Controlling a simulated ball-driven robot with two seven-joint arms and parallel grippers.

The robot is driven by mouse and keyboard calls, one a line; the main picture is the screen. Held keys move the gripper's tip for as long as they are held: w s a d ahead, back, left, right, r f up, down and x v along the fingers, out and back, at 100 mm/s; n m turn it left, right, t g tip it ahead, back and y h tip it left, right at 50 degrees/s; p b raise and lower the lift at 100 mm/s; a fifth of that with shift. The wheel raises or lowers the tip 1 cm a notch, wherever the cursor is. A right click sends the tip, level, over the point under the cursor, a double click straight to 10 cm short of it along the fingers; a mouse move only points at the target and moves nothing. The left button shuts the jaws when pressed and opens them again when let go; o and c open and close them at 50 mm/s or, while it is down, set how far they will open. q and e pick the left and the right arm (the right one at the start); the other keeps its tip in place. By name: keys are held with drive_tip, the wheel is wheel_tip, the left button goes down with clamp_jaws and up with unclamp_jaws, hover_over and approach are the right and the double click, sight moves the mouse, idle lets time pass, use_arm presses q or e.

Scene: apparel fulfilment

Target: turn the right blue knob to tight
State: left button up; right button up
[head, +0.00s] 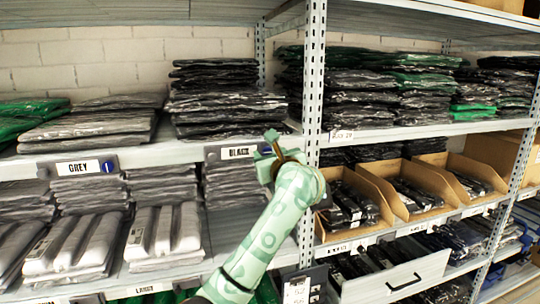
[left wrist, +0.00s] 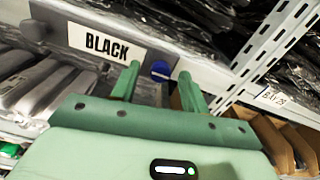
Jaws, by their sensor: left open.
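The right blue knob (left wrist: 161,70) is beside the BLACK label (left wrist: 92,42) on the shelf edge. In the left wrist view it shows between the two fingertips of my left gripper (left wrist: 158,74), with a pale line across its face. My left gripper is open, with a finger on either side of the knob's outline; I cannot tell whether they touch it. My right gripper is not in view.
Another blue knob (head: 107,167) is beside the GREY label (head: 77,168) to the left. A perforated upright post (head: 313,80) stands close to the right of my left gripper. Bagged black garments (head: 215,90) lie above the shelf edge. Cardboard bins (head: 390,190) are farther right.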

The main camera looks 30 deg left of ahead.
use_arm(q)
clamp_jaws()
drive_tip(key=shift+r+m+p, duration=0.25)
drive_tip(key=shift+m+p, duration=0.65)
drive_tip(key=shift+p, duration=0.25)
drive_tip(key=m+p, duration=1.4)
drive_tip(key=p, duration=0.4)
drive_tip(key=shift+d, duration=0.1)
drive_tip(key=shift+f+m+p, duration=0.15)
drive_tip(key=shift+m+p, duration=0.95)
drive_tip(key=shift+p, duration=0.15)
drive_tip(key=shift+f, duration=0.15)
